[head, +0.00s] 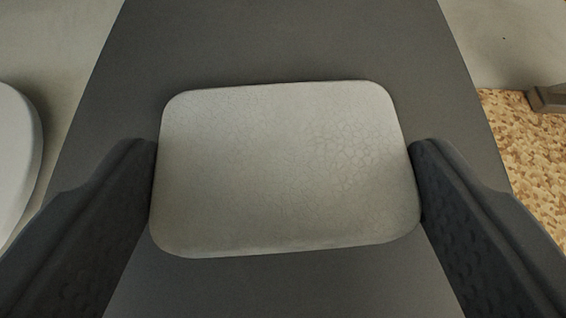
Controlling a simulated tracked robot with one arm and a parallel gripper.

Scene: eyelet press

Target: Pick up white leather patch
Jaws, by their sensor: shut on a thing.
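The white leather patch (285,165) is a pale grey-white rounded rectangle with fine cracked grain, clearest on its right half. It fills the middle of the head view and is slightly tilted. My gripper (284,195) has one dark finger against the patch's left edge and the other against its right edge, so it is shut on the patch. A dark grey surface (280,40) lies behind and below the patch. I cannot tell whether the patch still touches it.
A white rounded object (15,155) is cut off at the left edge. At the right are a tan mottled surface (535,150) and a small brown-grey block (547,98) at its far edge. Pale floor or wall shows in both upper corners.

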